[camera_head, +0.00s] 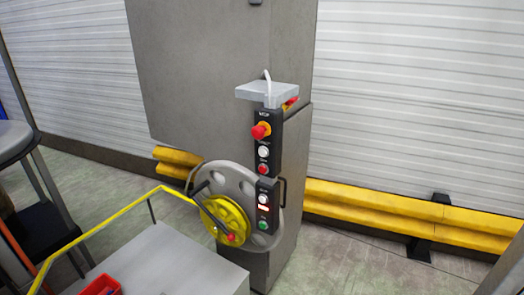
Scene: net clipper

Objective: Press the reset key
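A black control panel (266,150) is mounted upright on a grey machine column. Its upper part has a red mushroom button (261,132) on an orange-yellow collar, a white round control (263,152) and a small red button (263,169). The lower box has another white round control (263,199), a small lit red-and-white strip (263,208) and a green button (263,225). The labels are too small to read, so I cannot tell which control is the reset key. Neither of my grippers is in view.
A grey wheel with a yellow hub (228,220) stands left of the lower box. Yellow barriers (400,218) run along the wall. The floor at right is partly open.

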